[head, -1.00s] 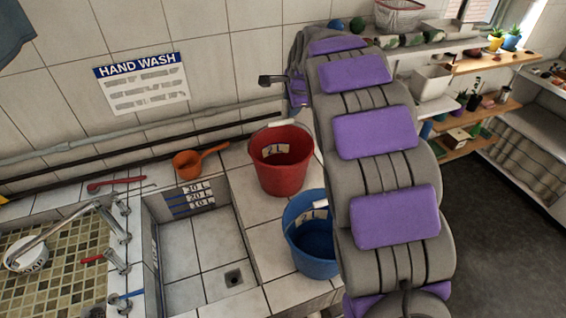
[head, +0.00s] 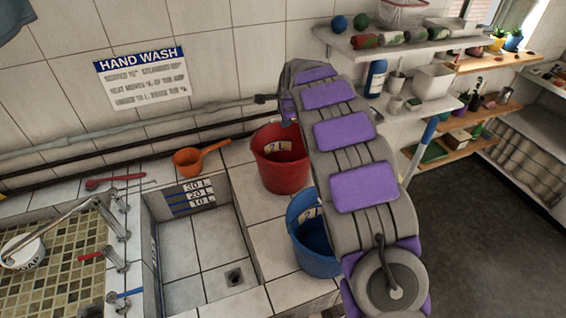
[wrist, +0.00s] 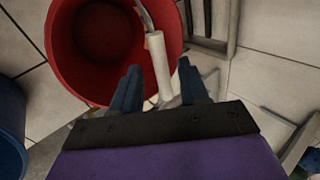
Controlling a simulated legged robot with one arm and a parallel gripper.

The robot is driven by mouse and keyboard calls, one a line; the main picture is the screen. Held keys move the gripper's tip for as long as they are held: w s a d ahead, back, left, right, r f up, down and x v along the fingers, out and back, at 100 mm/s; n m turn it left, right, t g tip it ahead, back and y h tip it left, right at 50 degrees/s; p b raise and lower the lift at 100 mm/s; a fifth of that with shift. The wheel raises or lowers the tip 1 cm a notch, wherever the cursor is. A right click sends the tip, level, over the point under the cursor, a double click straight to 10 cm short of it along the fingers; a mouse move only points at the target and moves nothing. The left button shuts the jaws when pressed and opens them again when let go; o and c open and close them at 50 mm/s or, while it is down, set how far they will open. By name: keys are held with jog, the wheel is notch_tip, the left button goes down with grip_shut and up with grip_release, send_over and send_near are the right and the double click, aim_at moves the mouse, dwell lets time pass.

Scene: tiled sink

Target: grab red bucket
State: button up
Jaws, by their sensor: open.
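The red bucket (head: 283,172) stands on the tiled ledge by the back wall, with a "2 L" label on its side. My arm covers its right edge in the head view. In the wrist view the red bucket (wrist: 62,45) is seen from above, with its white handle grip (wrist: 158,66) hanging at its rim. My gripper (wrist: 158,82) is open, its two dark fingers on either side of the handle grip's lower end. I cannot tell whether they touch it. In the head view the fingers are hard to make out near the bucket's upper rim.
A blue bucket (head: 312,245) stands in front of the red one, partly behind my arm. An orange dipper (head: 190,160) lies to the left. A tiled basin (head: 200,250) is at centre left. Pipes (head: 120,135) run along the wall, and shelves (head: 420,45) hang at the right.

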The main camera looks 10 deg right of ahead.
jog(key=x, duration=0.3)
jog(key=shift+w+f+b, duration=0.2)
jog(key=shift+f+b, duration=0.1)
jog(key=shift+b, duration=0.05)
jog(key=shift+d+f, duration=0.1)
jog(key=shift+d, duration=0.25)
jog(key=shift+a, duration=0.3)
jog(key=c, duration=0.7)
jog(key=shift+d, duration=0.1)
grip_shut()
